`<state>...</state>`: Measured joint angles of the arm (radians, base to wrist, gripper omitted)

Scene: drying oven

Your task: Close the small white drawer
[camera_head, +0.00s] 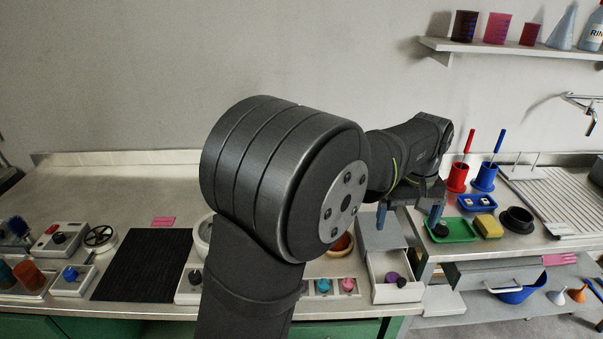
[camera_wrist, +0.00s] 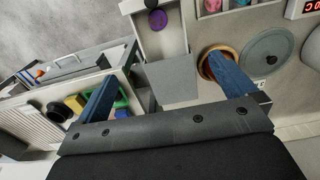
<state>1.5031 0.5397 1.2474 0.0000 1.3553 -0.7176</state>
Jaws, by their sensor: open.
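The small white drawer (camera_head: 398,293) is pulled out of its grey-white cabinet (camera_head: 380,231). In the wrist view the open drawer (camera_wrist: 166,42) extends toward the top of the picture, with the purple item (camera_wrist: 157,19) inside. The cabinet top (camera_wrist: 172,79) shows there between my fingers. My gripper (camera_head: 409,214) is open and empty, its two blue fingers wide apart above the cabinet area. It also shows in the wrist view (camera_wrist: 168,92).
Right of the cabinet are a green tray (camera_head: 455,229), a yellow sponge (camera_head: 488,226) and red and blue cups (camera_head: 484,177). A compartment tray with colored items (camera_head: 334,287) is left of the drawer. My arm hides much of the counter's middle.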

